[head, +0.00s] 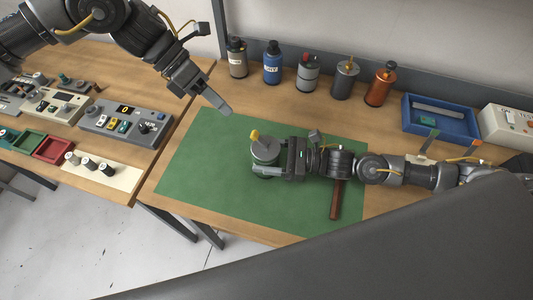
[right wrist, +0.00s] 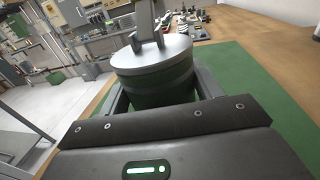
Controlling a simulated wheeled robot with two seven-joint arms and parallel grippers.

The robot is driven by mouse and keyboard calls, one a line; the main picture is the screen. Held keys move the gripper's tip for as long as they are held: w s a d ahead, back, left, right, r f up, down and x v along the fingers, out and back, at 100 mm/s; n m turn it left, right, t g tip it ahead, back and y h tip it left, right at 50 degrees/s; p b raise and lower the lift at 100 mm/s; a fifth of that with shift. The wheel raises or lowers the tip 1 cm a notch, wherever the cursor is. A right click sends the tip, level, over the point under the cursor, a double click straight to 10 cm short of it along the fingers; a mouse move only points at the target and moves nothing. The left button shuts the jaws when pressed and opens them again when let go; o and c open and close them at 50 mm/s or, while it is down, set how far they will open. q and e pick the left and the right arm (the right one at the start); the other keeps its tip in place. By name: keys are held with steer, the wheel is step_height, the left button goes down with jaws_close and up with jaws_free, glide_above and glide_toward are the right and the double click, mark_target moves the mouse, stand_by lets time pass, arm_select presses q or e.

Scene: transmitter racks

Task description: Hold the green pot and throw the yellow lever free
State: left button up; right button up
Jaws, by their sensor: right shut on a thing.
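The pot (head: 265,152) is a short cylinder with a grey lid, standing on the green mat (head: 205,165). In the right wrist view the pot (right wrist: 155,85) has a dark, greenish banded body. The yellow lever (head: 254,135) sticks up from the lid. In the right wrist view its lower part (right wrist: 147,22) looks pale, and its top is cut off. My right gripper (head: 267,168) is shut on the pot's body, a finger on each side. My left gripper (head: 226,110) hangs above and left of the pot, apart from it; its finger gap is not clear.
Several canisters (head: 272,62) line the back of the table. A blue tray (head: 440,117) and a white box (head: 508,126) are at the right. A brown bar (head: 337,200) lies under my right arm. A side table at left holds control panels (head: 125,122) and a red tray (head: 53,149).

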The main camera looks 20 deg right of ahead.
arm_select(q)
steer(key=shift+f, duration=0.15)
steer(key=shift+c, duration=1.2)
steer(key=shift+n+g, duration=0.4)
steer(key=shift+n, duration=0.2)
steer(key=f, duration=0.2)
steer(key=a+f, duration=0.1)
steer(key=f, duration=0.2)
steer(key=shift+s+a+f, duration=0.1)
steer(key=shift+a, duration=0.05)
steer(key=c, duration=0.5)
step_height(320, 180, down, 8)
steer(key=w+a+g+h, duration=0.1)
steer(key=w+a+h, duration=0.1)
steer(key=h, duration=0.1)
steer(key=shift+r+g, duration=0.25)
steer(key=shift+g, duration=0.05)
steer(key=a+m+h, duration=0.1)
steer(key=w+a+f+m+h, duration=0.2)
steer(key=shift+w+m+g, duration=0.25)
steer(key=shift+m+g, duration=0.15)
steer(key=shift+w+a+r+m+g+h, duration=0.1)
steer(key=shift+a+r+m+g+h, duration=0.35)
steer(key=shift+m, duration=0.7)
steer(key=shift+w+a+r+m+g+h, duration=0.15)
steer(key=shift+r+m, duration=0.45)
steer(key=shift+m, duration=0.6)
steer(key=shift+w+a+r+m+g+h, duration=0.1)
steer(key=shift+a+r+m+g+h, duration=0.15)
steer(key=shift+r+m, duration=0.6)
